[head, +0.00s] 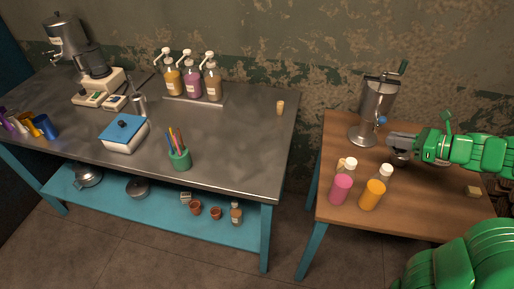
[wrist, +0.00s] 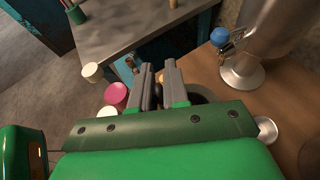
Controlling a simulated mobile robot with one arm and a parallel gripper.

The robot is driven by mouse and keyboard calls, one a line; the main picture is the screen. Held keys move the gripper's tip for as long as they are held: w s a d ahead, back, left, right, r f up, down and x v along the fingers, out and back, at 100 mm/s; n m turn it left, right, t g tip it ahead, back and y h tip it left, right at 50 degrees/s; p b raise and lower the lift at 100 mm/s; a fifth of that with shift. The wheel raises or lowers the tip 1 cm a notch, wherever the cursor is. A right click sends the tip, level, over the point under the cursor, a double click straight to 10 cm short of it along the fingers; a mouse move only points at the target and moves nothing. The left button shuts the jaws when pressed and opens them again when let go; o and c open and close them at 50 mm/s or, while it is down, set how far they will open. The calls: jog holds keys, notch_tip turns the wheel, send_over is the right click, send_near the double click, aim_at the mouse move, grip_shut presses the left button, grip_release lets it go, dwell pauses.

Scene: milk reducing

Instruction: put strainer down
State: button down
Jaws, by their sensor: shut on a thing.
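My gripper (head: 389,139) reaches in from the right, low above the wooden table (head: 440,222), just right of the foot of the metal urn. It is shut, with a small dark piece (wrist: 158,94) between its fingers, seen in the wrist view of my gripper (wrist: 157,68). I take this piece to be part of the strainer. A grey rounded shape (head: 400,158) shows just under the fingers in the head view. The fingers hide most of the held thing, and I cannot tell whether it touches the table.
The metal urn (head: 374,106) with a blue tap stands behind my gripper. Pink (head: 341,187) and orange (head: 372,195) bottles stand in front, close by. The metal counter (head: 235,160) is at left, across a gap.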

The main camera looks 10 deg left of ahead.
jog(key=s+a+r+n+g+y, duration=0.1)
jog(key=a+r+n+g, duration=0.15)
jog(key=a, duration=2.05)
jog(key=s+a+n+g, duration=0.2)
jog(key=s+a, duration=0.4)
jog(key=a, duration=0.4)
jog(key=s+a+n+g, duration=0.1)
jog(key=s+a+g, duration=0.1)
jog(key=s+a, duration=0.6)
jog(key=shift+w+a+f, duration=1.65)
jog(key=shift+w+f, duration=0.4)
jog(key=shift+w, duration=0.15)
jog(key=shift+w+a+f, duration=1.6)
jog(key=shift+w+f, duration=0.5)
jog(key=shift+w, duration=0.05)
jog(key=shift+w+a+f, duration=1.65)
jog(key=shift+w+f, duration=0.4)
jog(key=shift+w, duration=0.15)
jog(key=c, duration=1.1)
grip_release()
